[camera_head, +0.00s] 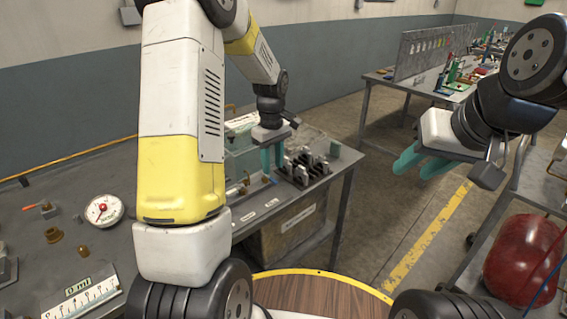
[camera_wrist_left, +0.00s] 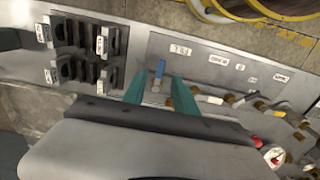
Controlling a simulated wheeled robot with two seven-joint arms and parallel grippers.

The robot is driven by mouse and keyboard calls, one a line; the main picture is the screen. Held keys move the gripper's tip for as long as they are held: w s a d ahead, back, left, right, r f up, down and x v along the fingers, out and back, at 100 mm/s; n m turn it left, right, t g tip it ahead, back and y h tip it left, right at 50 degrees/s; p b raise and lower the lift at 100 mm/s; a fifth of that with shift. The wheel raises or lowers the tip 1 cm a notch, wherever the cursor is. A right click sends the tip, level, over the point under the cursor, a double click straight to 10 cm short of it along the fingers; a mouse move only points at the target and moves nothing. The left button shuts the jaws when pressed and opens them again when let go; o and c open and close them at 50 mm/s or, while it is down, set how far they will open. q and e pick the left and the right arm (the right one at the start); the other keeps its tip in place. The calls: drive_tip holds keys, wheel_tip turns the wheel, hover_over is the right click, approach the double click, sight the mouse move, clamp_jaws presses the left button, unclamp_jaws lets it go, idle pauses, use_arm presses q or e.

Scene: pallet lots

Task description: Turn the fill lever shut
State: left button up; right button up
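In the head view my left gripper (camera_head: 272,158) points down over the bench's right end and hides part of the panel. My right gripper (camera_head: 424,165) is open, empty and away from the bench.
A block of dark clips (camera_head: 305,167) stands right of the left gripper. Several brass fittings (camera_wrist_left: 187,103) line the panel's near edge. A round gauge (camera_head: 104,210) and a white scale (camera_head: 88,298) are on the bench at left. A red tank (camera_head: 522,258) is at the right.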

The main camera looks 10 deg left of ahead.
sight(273, 179)
use_arm(q)
drive_tip(key=shift+f, duration=2.1)
clamp_jaws()
